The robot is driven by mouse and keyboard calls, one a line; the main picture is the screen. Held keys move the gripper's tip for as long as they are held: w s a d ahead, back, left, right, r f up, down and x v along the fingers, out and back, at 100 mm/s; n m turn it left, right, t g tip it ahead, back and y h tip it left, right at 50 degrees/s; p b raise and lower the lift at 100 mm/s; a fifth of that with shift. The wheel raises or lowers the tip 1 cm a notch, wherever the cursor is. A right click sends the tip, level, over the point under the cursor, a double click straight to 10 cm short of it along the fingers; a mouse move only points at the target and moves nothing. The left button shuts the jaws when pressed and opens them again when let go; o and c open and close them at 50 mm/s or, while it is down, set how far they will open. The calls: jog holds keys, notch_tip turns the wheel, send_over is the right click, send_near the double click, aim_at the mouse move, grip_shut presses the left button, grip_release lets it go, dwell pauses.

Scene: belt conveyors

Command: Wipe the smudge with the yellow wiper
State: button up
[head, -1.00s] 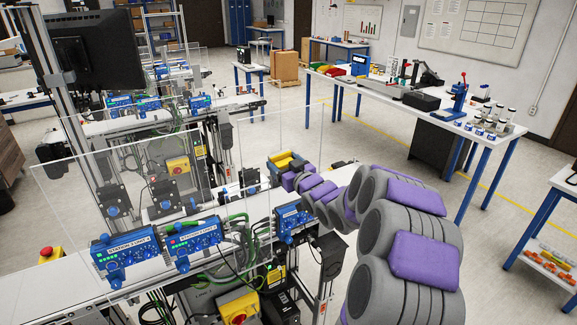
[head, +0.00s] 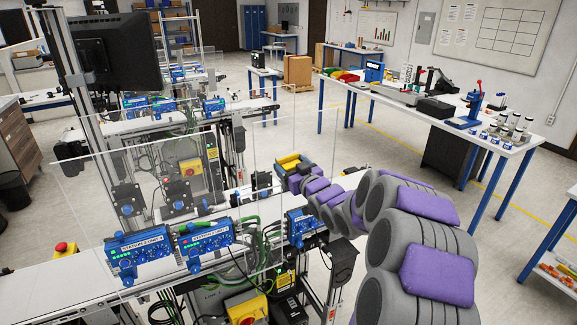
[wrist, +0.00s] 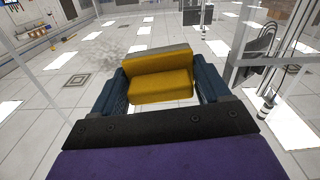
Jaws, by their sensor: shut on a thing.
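The yellow wiper (wrist: 160,84) is a block with a grey strip along its far edge. It sits between the two dark blue fingers of my gripper (wrist: 162,88), which is shut on it. In the head view the yellow wiper (head: 291,161) shows small at the far end of my arm, with my gripper (head: 297,172) just below it. It is close to the clear guard panels over the conveyor. A grey, blotchy smudge (wrist: 112,45) shows in the wrist view, up and left of the wiper and apart from it. I cannot clearly make out the smudge in the head view.
A clear panel (head: 100,185) stands over the near conveyor (head: 60,283), with blue control boxes (head: 138,250) along it. A monitor (head: 118,53) hangs at upper left. A workbench (head: 400,98) with tools stands at right. Open floor lies between.

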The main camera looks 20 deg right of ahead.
aim_at(315, 153)
jog(key=shift+w+d+p, duration=0.15)
jog(key=shift+d+p, duration=2.25)
jog(key=shift+d, duration=0.9)
jog(key=d+p, duration=0.2)
jog(key=shift+d+r, duration=0.1)
jog(key=shift+d, duration=0.2)
jog(key=shift+d+p, duration=0.45)
jog(key=shift+d, duration=0.2)
jog(key=shift+d+f, duration=0.15)
jog(key=shift+f, duration=0.05)
